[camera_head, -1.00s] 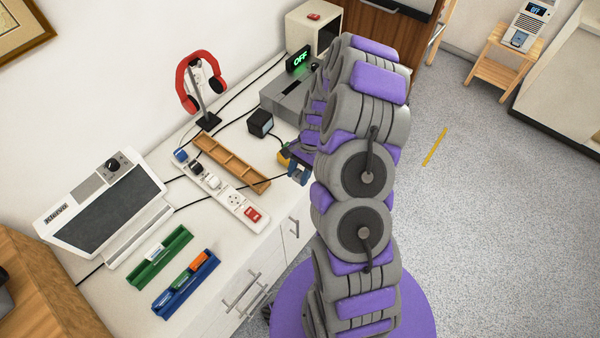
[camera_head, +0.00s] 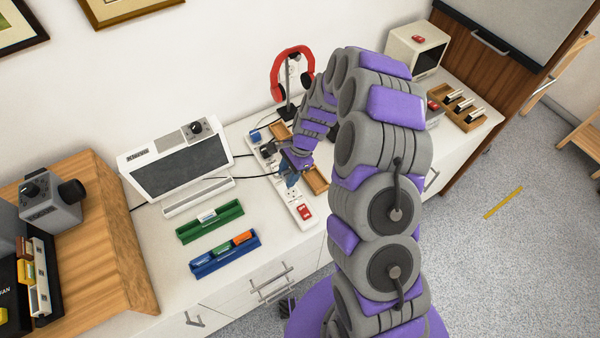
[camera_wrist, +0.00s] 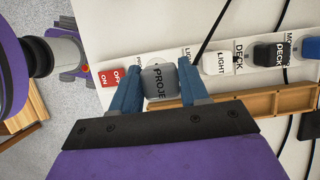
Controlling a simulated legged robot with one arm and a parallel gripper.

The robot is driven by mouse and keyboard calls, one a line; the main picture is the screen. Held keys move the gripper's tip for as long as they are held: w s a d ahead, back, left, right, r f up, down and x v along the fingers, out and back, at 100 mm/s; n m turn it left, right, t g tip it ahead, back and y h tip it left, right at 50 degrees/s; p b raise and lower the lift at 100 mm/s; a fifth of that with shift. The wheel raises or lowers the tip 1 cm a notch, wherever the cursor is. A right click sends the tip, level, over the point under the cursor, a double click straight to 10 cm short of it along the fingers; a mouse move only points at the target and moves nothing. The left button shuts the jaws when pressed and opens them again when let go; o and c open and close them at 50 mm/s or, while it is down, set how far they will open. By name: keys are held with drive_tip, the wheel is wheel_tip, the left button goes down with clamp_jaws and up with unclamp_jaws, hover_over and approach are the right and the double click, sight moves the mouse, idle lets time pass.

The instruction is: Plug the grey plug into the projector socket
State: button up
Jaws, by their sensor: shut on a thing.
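The grey plug (camera_wrist: 160,82), lettered "PROJE…", is between the blue fingers of my gripper (camera_wrist: 159,72) in the wrist view. The fingers are shut on it. The plug is over the white power strip (camera_wrist: 135,62), between the red switch and the white plug (camera_wrist: 213,62) beside the LIGHT label. It hides the socket beneath, and I cannot tell whether it is above the socket or seated. In the head view my gripper (camera_head: 290,178) is over the middle of the strip (camera_head: 298,207); the plug there is hidden or too small to make out.
A black DECK plug (camera_wrist: 270,55) and a blue plug (camera_wrist: 312,47) sit farther along the strip. A wooden tray (camera_wrist: 260,104) lies close beside it. Red headphones (camera_head: 291,70) on a stand are behind. Green (camera_head: 211,222) and blue (camera_head: 224,255) trays lie in front left.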

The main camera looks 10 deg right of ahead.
sight(286, 192)
idle(0.4)
drive_tip(key=shift+f+b, duration=1.9)
drive_tip(key=shift+f, duration=1)
drive_tip(key=shift+p, duration=1.05)
drive_tip(key=shift+f, duration=0.55)
idle(0.4)
drive_tip(key=o, duration=1.1)
drive_tip(key=shift+c, duration=0.2)
drive_tip(key=shift+r, duration=0.1)
drive_tip(key=p+v, duration=0.2)
drive_tip(key=v, duration=1.5)
drive_tip(key=shift+d+p, duration=0.2)
drive_tip(key=shift+p, duration=0.15)
